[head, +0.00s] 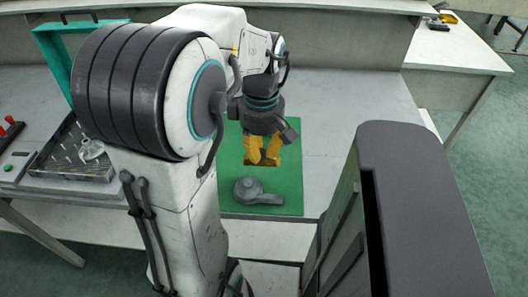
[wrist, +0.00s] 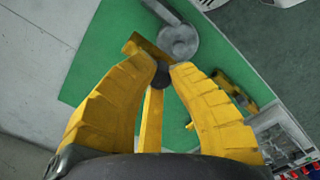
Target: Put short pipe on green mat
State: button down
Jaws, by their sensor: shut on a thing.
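The green mat (head: 290,180) lies on the grey bench and also fills the middle of the wrist view (wrist: 100,60). My gripper (head: 263,158) is over the mat, pointing down. In the wrist view my gripper's yellow fingers (wrist: 163,74) close on a small dark piece (wrist: 161,77), seemingly the short pipe seen end-on; most of it is hidden. I cannot tell whether it touches the mat. A yellow bar (wrist: 150,46) shows just beyond the fingertips. A grey pump part (head: 257,192) with a round body lies on the mat's near part.
A tray (head: 72,165) of small metal parts lies on the left of the bench, with red pieces (head: 12,128) beside it. A teal frame (head: 75,60) stands behind. The bench right of the mat (head: 340,130) is clear. A side table (head: 460,50) stands at the right.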

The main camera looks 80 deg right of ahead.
jog(key=d+f+p, duration=0.1)
jog(key=d+f, duration=0.1)
jog(key=d, duration=0.1)
jog(key=w+d+f+p, duration=0.1)
jog(key=d+f, duration=0.1)
jog(key=d, duration=0.2)
jog(key=d+f+p, duration=0.1)
jog(key=d+f, duration=0.1)
jog(key=d, duration=0.2)
jog(key=shift+w+f, duration=0.3)
jog(key=shift+w, duration=0.1)
jog(key=shift+f+p, duration=0.4)
jog(key=shift+f, duration=1.7)
jog(key=shift+f, duration=0.1)
jog(key=c, duration=1.3)
grip_release()
jog(key=shift+w+r, duration=0.1)
jog(key=shift+r, duration=6.05)
